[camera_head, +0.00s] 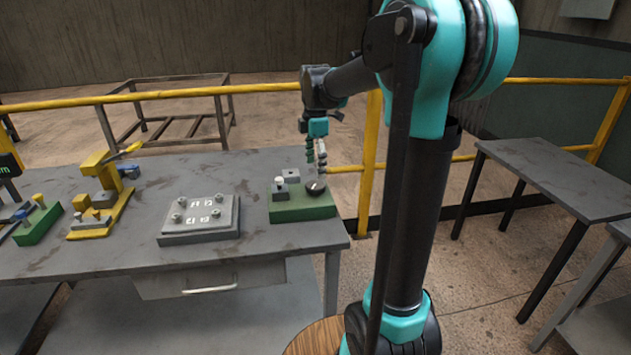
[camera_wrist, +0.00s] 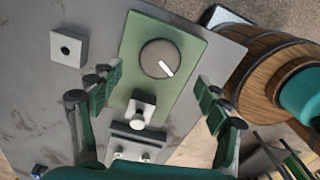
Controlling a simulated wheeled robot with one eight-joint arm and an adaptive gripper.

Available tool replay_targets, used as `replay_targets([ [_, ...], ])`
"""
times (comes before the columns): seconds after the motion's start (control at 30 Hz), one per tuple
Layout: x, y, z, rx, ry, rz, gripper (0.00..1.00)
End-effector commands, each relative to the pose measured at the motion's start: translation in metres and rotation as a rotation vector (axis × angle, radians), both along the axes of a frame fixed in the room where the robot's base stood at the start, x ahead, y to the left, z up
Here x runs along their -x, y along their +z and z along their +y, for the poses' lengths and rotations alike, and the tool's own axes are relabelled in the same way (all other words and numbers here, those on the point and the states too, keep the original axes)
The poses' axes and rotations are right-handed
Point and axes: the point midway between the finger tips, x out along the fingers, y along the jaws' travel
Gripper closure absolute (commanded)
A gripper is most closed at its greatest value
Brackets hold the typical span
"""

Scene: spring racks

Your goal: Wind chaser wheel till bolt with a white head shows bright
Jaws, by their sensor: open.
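The green base (camera_head: 305,210) stands on the bench near its right end. It also fills the middle of the wrist view (camera_wrist: 172,100). The chaser wheel (camera_head: 316,187) is a dark round disc on it, seen from above in the wrist view (camera_wrist: 155,52) with a white slanting line on its lower right. The white-headed bolt (camera_head: 280,180) stands at a small grey block on the same base, and also shows in the wrist view (camera_wrist: 138,120). My gripper (camera_head: 316,168) hangs over the wheel, pointing down. In the wrist view its fingers (camera_wrist: 158,88) are wide apart and empty.
A grey plate with several knobs (camera_head: 200,228) sits left of the base. Yellow (camera_head: 100,215) and green (camera_head: 38,225) fixtures stand further left. A small grey block with a hole (camera_head: 293,150) lies behind the base, also in the wrist view (camera_wrist: 68,48). A yellow railing (camera_head: 170,92) runs behind.

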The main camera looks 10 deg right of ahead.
Motion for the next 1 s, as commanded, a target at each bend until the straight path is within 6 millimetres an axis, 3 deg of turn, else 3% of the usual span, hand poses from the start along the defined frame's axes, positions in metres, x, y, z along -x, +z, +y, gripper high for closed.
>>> replay_targets([
  [0.1,0.0,-0.023,0.0,0.0,0.0,0.0,0.24],
  [0.3,0.0,-0.048,0.0,0.0,0.0,0.0,0.24],
  [0.73,0.0,-0.057,0.0,0.0,-0.001,0.0,0.24],
  [1.0,0.0,-0.057,0.0,0.0,-0.001,0.0,0.56],
])
